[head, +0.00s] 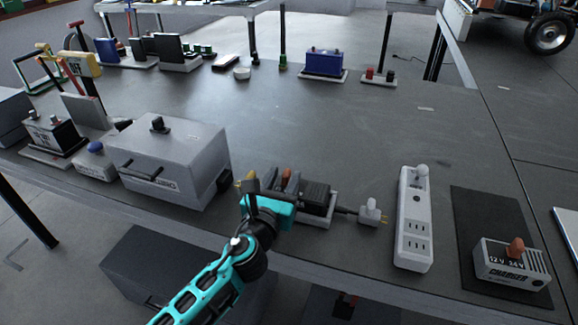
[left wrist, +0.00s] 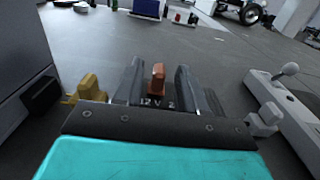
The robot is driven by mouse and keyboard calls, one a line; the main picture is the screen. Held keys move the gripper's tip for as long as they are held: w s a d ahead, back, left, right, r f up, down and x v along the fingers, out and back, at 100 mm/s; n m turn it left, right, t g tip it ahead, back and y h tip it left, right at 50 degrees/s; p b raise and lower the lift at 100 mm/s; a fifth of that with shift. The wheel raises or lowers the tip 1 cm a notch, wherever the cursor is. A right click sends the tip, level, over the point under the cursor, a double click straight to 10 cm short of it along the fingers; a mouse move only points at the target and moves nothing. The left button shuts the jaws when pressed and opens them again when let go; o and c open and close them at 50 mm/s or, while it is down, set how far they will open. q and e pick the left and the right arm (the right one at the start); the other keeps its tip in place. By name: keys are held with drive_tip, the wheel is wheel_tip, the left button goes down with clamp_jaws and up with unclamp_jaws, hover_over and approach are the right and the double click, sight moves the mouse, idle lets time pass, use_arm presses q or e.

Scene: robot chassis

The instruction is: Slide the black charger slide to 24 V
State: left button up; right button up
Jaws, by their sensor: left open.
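The black charger (head: 316,197) sits on a light base near the front middle of the bench, partly hidden by my left gripper (head: 282,181). Its orange-brown slide knob (head: 287,174) stands up between the two grey fingers. In the left wrist view, the knob (left wrist: 157,78) is between the open fingers of my left gripper (left wrist: 159,74), with a gap on each side. Below it, "12 V" and the start of a "2" show above the gripper's edge; the rest is hidden. I cannot tell the knob's exact setting. My right gripper is not in view.
A grey metal box (head: 180,168) stands close left of the gripper. A yellow part (left wrist: 88,88) is beside the left finger. A white plug (head: 371,212) and power strip (head: 413,225) lie right. A white charger (head: 512,265) with an orange knob is further right.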

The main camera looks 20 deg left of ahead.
use_arm(q)
drive_tip(key=shift+w, duration=2.2)
clamp_jaws()
